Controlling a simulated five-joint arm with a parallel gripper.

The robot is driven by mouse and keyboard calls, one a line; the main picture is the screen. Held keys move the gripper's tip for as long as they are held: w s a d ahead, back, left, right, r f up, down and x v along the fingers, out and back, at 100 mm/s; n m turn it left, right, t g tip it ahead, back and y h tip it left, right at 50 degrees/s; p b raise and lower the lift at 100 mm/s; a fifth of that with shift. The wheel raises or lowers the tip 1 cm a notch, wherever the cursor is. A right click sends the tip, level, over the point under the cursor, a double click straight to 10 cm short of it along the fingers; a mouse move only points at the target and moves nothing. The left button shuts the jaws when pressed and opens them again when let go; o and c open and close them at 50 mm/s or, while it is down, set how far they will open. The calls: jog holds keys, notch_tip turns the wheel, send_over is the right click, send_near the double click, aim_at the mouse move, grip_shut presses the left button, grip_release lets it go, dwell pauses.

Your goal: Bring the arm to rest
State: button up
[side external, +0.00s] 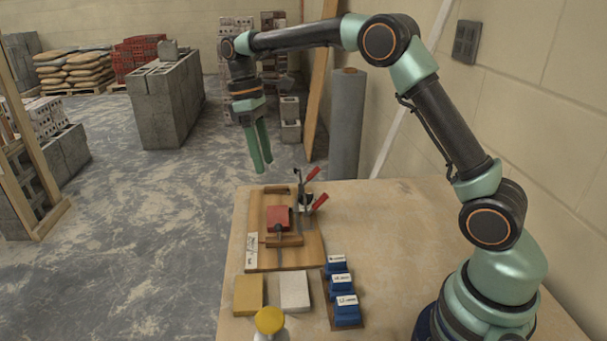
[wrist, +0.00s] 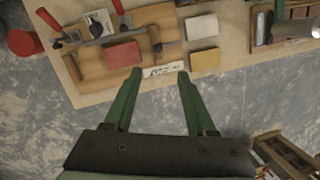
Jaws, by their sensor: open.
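My arm is raised, bent over the table (side external: 400,225) from the right. My gripper (side external: 261,170) points down, open and empty, high near the table's far left corner. In the wrist view my gripper (wrist: 158,72) has its two green fingers apart with nothing between them; the table edge and grey floor show behind them. A wooden board (side external: 262,262) on the table carries a red block (side external: 278,217) and a clamp with red handles (side external: 313,173). The red block also shows in the wrist view (wrist: 122,55). My gripper appears clear of them all.
A yellow block (side external: 248,294), a white block (side external: 294,291) and several blue labelled boxes (side external: 341,285) sit near the board. A yellow-topped item (side external: 269,320) stands at the front. A grey roll (side external: 347,125) stands behind the table. The table's right middle is clear.

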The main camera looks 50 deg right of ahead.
jog(key=s+r+m+t, duration=0.2)
jog(key=s+t, duration=0.2)
jog(key=s, duration=0.5)
jog(key=s+r+m+t, duration=0.1)
jog(key=s+m+t, duration=0.2)
jog(key=s, duration=0.6)
jog(key=shift+r+m+t, duration=0.3)
jog(key=shift+r+t, duration=0.1)
jog(key=shift+t, duration=0.3)
